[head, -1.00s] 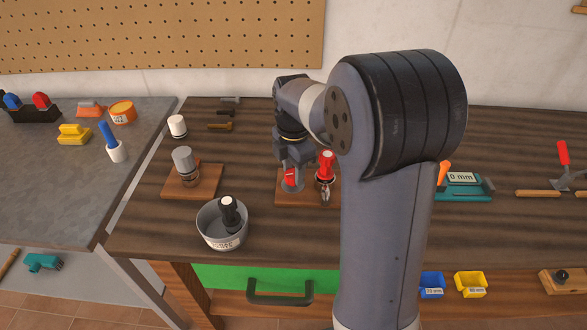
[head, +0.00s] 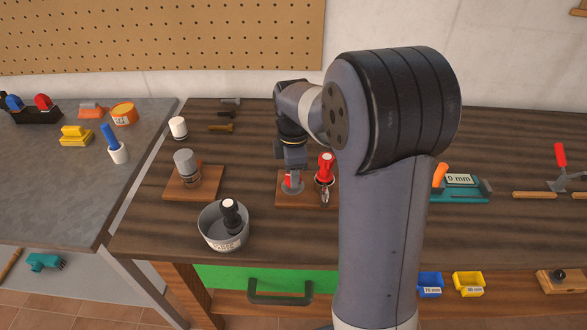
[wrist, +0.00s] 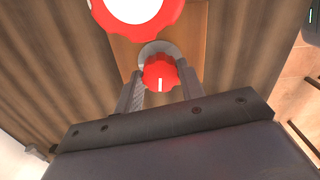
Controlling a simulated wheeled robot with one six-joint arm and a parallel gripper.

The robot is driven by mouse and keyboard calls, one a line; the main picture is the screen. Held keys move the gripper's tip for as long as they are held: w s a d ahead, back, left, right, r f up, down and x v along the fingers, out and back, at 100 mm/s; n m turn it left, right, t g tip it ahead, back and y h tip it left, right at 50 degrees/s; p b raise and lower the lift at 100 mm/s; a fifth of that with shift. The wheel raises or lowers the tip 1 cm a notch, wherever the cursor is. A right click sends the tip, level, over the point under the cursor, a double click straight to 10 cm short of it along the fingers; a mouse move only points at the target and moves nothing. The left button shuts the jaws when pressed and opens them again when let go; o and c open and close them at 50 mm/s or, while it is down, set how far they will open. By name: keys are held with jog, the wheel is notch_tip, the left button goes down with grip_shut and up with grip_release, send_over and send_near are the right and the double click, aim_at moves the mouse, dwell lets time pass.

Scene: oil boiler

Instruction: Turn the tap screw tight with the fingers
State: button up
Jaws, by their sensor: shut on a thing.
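The tap screw, a small red knob with a white mark (wrist: 160,73), stands over a grey round base in the wrist view. It also shows as a bit of red under my gripper in the head view (head: 291,178). My gripper (wrist: 160,88) points down with a finger on each side of this knob and is shut on it. A larger red wheel with a white top (wrist: 136,8) is close beside it in the wrist view. In the head view it is the red-topped fitting (head: 325,170) just right of my gripper. Both stand on a wooden board (head: 312,204).
A grey-capped part on a board (head: 186,166) stands left of my gripper. A teal gauge (head: 462,192) is at the right. Bench space between bowl and board is clear.

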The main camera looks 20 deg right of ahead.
jog(key=m+p, duration=0.1)
jog(key=m, duration=0.3)
jog(key=shift+r+m, duration=0.1)
jog(key=shift+m, duration=0.3)
jog(key=m, duration=0.3)
jog(key=shift+m+p, duration=0.3)
jog(key=m, duration=0.4)
jog(key=shift+m+p, duration=0.4)
jog(key=shift+m, duration=1.7)
jog(key=o, duration=1)
notch_tip(320, 180, up, 11)
